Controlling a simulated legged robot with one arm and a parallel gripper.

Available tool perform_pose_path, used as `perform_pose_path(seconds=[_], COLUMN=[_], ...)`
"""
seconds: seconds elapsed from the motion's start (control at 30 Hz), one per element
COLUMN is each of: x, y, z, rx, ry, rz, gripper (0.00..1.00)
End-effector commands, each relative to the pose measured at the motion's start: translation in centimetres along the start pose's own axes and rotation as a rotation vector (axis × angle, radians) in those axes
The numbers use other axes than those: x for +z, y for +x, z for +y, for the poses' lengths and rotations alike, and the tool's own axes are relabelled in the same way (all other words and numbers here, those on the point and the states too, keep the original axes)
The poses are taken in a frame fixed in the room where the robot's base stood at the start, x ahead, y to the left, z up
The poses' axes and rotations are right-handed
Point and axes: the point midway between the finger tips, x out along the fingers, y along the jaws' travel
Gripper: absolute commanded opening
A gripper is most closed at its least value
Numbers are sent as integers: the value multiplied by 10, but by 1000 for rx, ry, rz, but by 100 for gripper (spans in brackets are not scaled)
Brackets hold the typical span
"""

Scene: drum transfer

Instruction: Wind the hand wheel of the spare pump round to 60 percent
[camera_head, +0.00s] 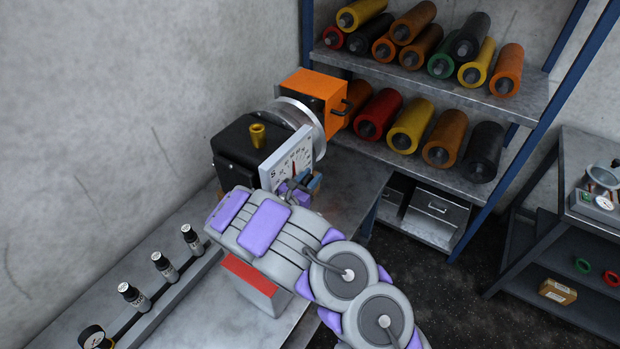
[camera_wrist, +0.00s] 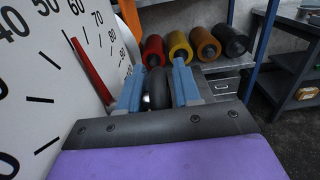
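The spare pump stands on the bench against the wall, with a black housing (camera_head: 241,153) and a brass knob (camera_head: 257,135) on top. Its white dial plate (camera_head: 275,168) faces me and fills the left of the wrist view (camera_wrist: 35,120). The red pointer (camera_wrist: 92,72) leans toward the marks around 60; I cannot read it exactly. My gripper (camera_head: 300,187) is right in front of the dial. In the wrist view its blue fingers (camera_wrist: 158,88) flank a dark rounded handle (camera_wrist: 157,84), filling the gap between them. The rest of the hand wheel is hidden.
An orange box (camera_head: 312,88) and silver flange (camera_head: 298,116) sit behind the dial. A blue-framed shelf (camera_head: 478,92) holds coloured rollers behind. Dark floor (camera_head: 440,285) is free at right, before another table (camera_head: 590,228).

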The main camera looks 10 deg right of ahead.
Motion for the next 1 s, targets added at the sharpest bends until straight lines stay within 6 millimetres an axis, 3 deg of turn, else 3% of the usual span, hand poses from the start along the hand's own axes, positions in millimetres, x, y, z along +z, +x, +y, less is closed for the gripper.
perform_pose_path(seconds=[0.33,0.57,1.0], x=[0,2,-2], y=[0,0,2], z=[1,2,2], rx=[1,1,1], ry=[0,1,1], rz=[0,28,312], gripper=[0,0,0])
